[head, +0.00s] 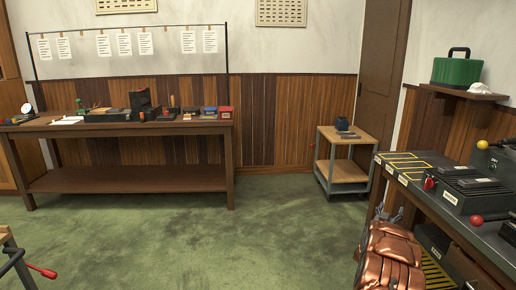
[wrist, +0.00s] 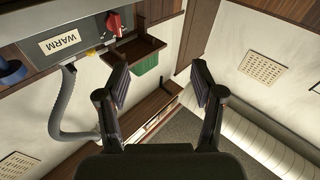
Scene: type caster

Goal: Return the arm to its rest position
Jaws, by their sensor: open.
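My gripper (wrist: 158,80) shows in the wrist view with its two dark fingers spread wide apart. Nothing is between the fingers. They touch nothing that I can see. Beyond them are a wooden shelf, a white wall and a strip of grey floor, seen at a steep tilt.
A grey hose (wrist: 78,125) and a panel labelled WARM (wrist: 62,43) lie left of my fingers. In the head view, a dark workbench (head: 458,205) stands at right, a long wooden table (head: 130,178) at back left, and a small cart (head: 346,165) between. The green floor (head: 250,235) is clear.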

